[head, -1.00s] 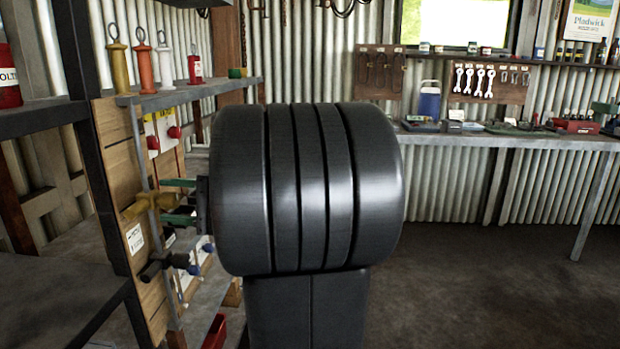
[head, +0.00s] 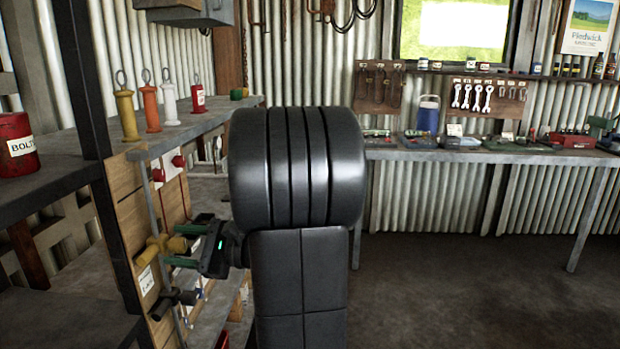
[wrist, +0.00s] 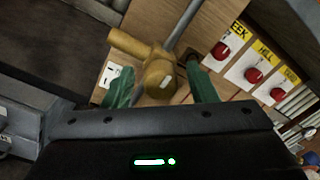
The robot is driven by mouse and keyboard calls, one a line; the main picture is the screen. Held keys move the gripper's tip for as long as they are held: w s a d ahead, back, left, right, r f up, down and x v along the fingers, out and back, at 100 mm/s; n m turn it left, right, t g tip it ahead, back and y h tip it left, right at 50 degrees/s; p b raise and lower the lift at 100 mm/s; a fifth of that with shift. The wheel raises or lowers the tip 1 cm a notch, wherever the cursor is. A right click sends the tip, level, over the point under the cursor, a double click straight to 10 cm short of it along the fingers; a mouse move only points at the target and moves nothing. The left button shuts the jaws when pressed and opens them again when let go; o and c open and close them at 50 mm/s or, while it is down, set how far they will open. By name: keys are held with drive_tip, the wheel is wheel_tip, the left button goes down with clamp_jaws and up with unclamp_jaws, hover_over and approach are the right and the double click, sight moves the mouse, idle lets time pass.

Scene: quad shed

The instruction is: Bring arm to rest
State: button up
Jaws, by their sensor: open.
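My gripper (head: 184,245) is at the left in the head view, with green fingers pointing left at the wooden panel. In the wrist view my gripper (wrist: 160,88) is open, its two fingers apart. A yellow tee-shaped handle (head: 158,246) on a grey pipe sits just beyond the fingertips. It also shows in the wrist view (wrist: 155,70), lying across the space between the fingers. I cannot tell whether a finger touches it. The dark bulk of my arm hides the middle of the head view.
The wooden panel (head: 122,215) carries red knobs (wrist: 254,75) and a dark lower handle (head: 175,298). A shelf above holds coloured canisters (head: 125,108); a red tin (head: 17,143) stands far left. A workbench (head: 480,155) runs along the back wall. Floor at right is clear.

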drive_tip(key=m+p, duration=0.4)
drive_tip(key=p, duration=0.1)
drive_tip(key=shift+r, duration=0.25)
drive_tip(key=shift+f+m+p, duration=0.15)
drive_tip(key=shift+m+p, duration=0.8)
drive_tip(key=shift+m, duration=0.35)
